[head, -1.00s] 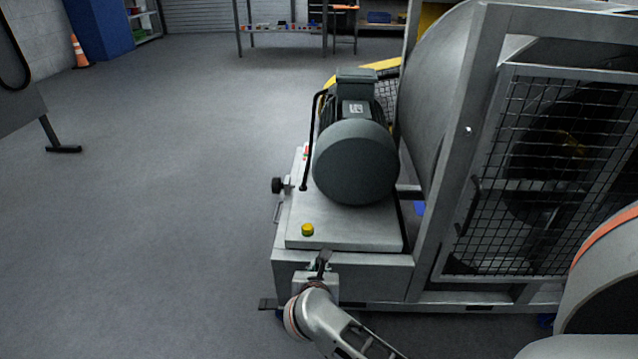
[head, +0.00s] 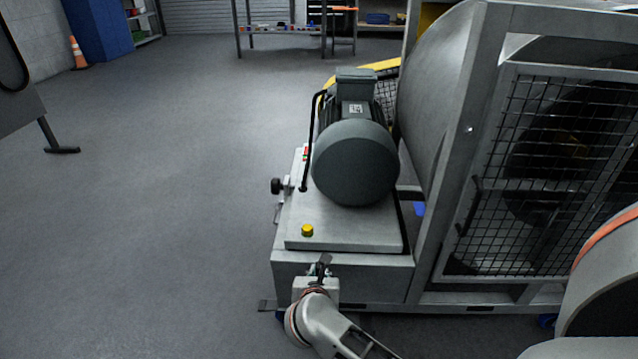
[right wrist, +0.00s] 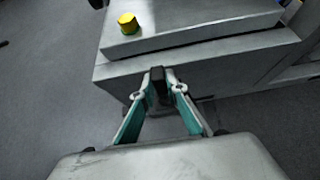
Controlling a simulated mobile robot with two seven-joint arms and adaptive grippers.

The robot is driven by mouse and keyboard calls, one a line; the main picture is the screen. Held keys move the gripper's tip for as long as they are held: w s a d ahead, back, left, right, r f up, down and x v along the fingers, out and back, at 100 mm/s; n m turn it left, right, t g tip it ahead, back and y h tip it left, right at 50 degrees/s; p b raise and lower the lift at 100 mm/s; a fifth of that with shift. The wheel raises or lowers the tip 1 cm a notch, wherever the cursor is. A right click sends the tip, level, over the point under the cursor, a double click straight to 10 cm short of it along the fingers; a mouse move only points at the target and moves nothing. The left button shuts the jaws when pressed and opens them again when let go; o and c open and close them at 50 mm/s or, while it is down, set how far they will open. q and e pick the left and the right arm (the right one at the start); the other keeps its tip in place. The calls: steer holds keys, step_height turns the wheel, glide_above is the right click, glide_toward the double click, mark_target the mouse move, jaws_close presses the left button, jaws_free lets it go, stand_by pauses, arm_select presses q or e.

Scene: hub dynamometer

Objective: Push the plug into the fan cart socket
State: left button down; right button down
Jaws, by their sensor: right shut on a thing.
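The fan cart (head: 340,265) is a grey metal base carrying a dark motor. My right gripper (head: 321,268) is at the cart's near face, close to its left corner. In the right wrist view my right gripper (right wrist: 158,82) has both fingers closed around a dark block-like plug (right wrist: 157,77). The plug points toward the cart's front panel, just below the top plate. The socket is hidden behind the plug and fingers, so I cannot tell whether the plug touches it or how deep it sits. My left gripper is not in view.
A yellow button (head: 307,230) sits on the cart's top plate near the gripper. The motor (head: 356,160) stands behind it, and a black knob (head: 277,186) sticks out at the left. A mesh-guarded fan housing (head: 540,170) fills the right.

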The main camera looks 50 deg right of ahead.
steer(key=shift+f, duration=0.2)
steer(key=shift+f, duration=0.4)
steer(key=c, duration=1.9)
jaws_free()
